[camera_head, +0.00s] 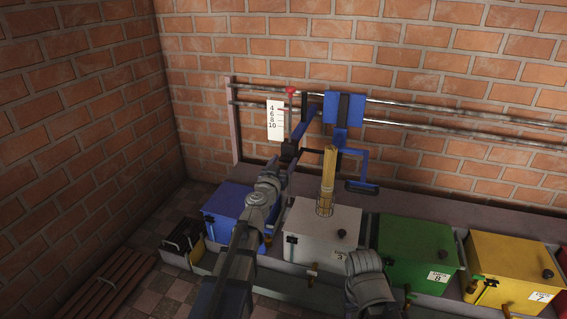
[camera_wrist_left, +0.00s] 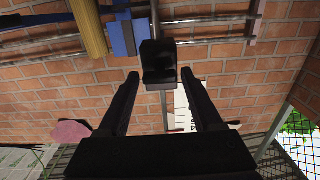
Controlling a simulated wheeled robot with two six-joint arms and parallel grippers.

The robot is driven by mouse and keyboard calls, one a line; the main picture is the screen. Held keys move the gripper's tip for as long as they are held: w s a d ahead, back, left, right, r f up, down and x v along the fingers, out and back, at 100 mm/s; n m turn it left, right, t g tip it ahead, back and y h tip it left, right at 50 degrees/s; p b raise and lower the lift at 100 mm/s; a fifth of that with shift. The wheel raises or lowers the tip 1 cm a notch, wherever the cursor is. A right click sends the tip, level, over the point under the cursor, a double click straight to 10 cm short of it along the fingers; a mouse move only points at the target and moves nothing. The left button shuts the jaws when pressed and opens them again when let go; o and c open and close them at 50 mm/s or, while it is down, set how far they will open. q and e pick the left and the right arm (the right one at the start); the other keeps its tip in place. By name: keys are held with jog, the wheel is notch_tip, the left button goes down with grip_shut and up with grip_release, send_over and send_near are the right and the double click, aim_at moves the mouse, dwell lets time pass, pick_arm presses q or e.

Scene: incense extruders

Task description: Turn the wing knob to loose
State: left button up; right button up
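My left gripper (camera_head: 282,164) reaches up toward a black block (camera_head: 289,150) at the lower end of an upright rod with a red top (camera_head: 291,90). In the left wrist view, which is upside down, the left gripper (camera_wrist_left: 159,74) is open. The black block (camera_wrist_left: 158,62) appears between its fingertips, with a gap on both sides. I cannot make out wing shapes or tell for certain which part is the wing knob. Only a grey link of my right arm shows at the bottom of the head view; its gripper is out of view.
A white scale card (camera_head: 275,120) hangs left of the rod. A blue frame (camera_head: 345,110) holding a tan log (camera_head: 328,172) stands to the right, in front of metal rails. Blue (camera_head: 222,202), white (camera_head: 322,222), green (camera_head: 416,245) and yellow (camera_head: 505,262) boxes line the bench below.

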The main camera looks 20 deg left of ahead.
pick_arm(q)
grip_shut()
dwell(0.3)
jog(key=shift+n, duration=0.3)
jog(key=n, duration=0.3)
jog(key=shift+n, duration=0.4)
jog(key=n, duration=0.4)
jog(key=shift+n, duration=0.3)
jog(key=n, duration=0.8)
jog(key=shift+n, duration=0.6)
